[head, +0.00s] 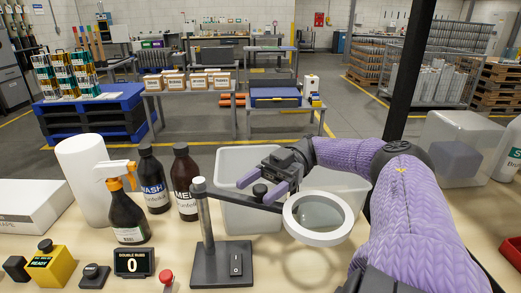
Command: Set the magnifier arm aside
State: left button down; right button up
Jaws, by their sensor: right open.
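The magnifier stands on a dark rectangular base (222,264) at the front middle of the bench. Its grey post (206,218) is upright. A black magnifier arm (232,197) runs from the post top to the right and ends in a white ring lens (318,218). A black knob (260,190) sits on the arm. My right gripper (262,187) is open, its purple fingers on either side of the knob; I cannot tell whether they touch it. The right arm comes in from the right, beside the lens. My left gripper is out of view.
A pale bin (238,161) stands behind the magnifier. A spray bottle (128,215), two dark bottles (153,182) and a white roll (82,168) stand left. A counter (134,262), a yellow box (52,265) and a red button (167,277) lie front left. A clear box (455,145) stands right.

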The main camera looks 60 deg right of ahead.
aim_at(260, 187)
notch_tip(260, 187, up, 9)
jog(key=p, duration=0.4)
jog(key=shift+r+p, duration=0.2)
jog(key=shift+p, duration=0.1)
jog(key=shift+r, duration=0.2)
